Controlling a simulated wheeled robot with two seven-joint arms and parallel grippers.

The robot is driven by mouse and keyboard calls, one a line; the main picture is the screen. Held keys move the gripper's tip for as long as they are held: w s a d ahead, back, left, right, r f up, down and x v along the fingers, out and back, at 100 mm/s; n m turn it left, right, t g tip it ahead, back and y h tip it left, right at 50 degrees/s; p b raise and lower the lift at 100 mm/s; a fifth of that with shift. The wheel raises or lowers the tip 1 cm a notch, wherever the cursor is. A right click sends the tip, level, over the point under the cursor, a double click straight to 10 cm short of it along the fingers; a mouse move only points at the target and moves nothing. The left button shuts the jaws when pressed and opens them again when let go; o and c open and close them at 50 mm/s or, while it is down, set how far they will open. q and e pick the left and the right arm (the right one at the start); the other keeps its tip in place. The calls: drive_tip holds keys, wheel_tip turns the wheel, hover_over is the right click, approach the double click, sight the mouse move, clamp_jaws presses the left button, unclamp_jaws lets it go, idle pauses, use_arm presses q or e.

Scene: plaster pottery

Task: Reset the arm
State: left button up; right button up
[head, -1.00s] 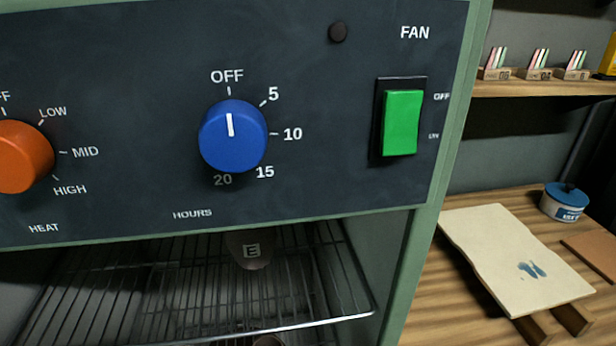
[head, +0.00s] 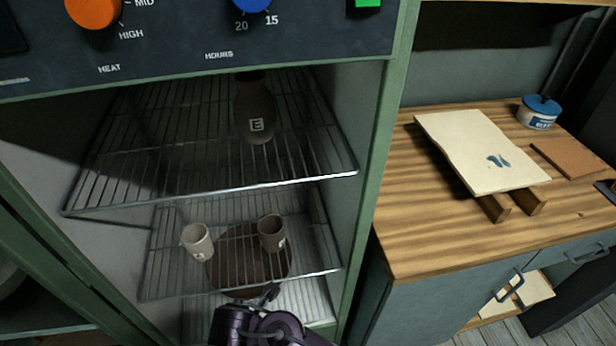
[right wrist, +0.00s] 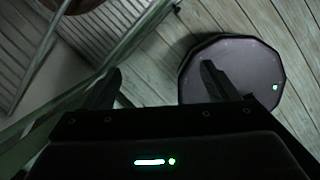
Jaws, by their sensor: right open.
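My right gripper (right wrist: 160,72) shows in the right wrist view, with its two dark fingers apart and nothing between them. Plank floor shows beyond the fingers. In the head view a dark purple part of my arm (head: 265,325) shows at the bottom edge, in front of the open cabinet; no fingertips can be made out there. My left gripper is not seen.
The cabinet's upper rack (head: 100,185) holds a dark vase (head: 255,108). The lower rack (head: 155,285) holds a pale cup (head: 197,242) and a brown cup (head: 271,233). At right, a wooden counter (head: 400,235) carries a pale board (head: 470,145) and a blue-lidded tub (head: 539,112).

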drive_tip(key=d+f+m+g+y, duration=0.1)
drive_tip(key=d+f+m, duration=0.2)
drive_tip(key=f+m, duration=0.35)
drive_tip(key=d+f+m+g, duration=0.1)
drive_tip(key=d+f+m, duration=0.25)
drive_tip(key=f, duration=0.55)
drive_tip(key=s+d+f+m, duration=0.5)
drive_tip(key=d+f, duration=0.3)
drive_tip(key=s+d+f+m, duration=0.5)
drive_tip(key=d+f+m, duration=0.1)
drive_tip(key=d+f, duration=0.2)
drive_tip(key=shift+s+f+y, duration=0.3)
drive_tip(key=shift+f, duration=0.15)
drive_tip(key=s+d+f+m, duration=0.1)
drive_tip(key=s+d+m, duration=0.1)
drive_tip(key=s+d, duration=0.2)
drive_tip(key=s+d+f+m+h, duration=0.1)
drive_tip(key=s+d+f+m, duration=0.1)
drive_tip(key=s+d, duration=0.1)
drive_tip(key=s+d+f+m, duration=0.2)
drive_tip(key=s+d, duration=0.2)
drive_tip(key=s, duration=0.2)
drive_tip(key=shift+d+f+m, duration=0.15)
drive_tip(key=shift+d+m, duration=0.2)
drive_tip(key=shift+m, duration=0.05)
drive_tip(key=shift+c, duration=0.3)
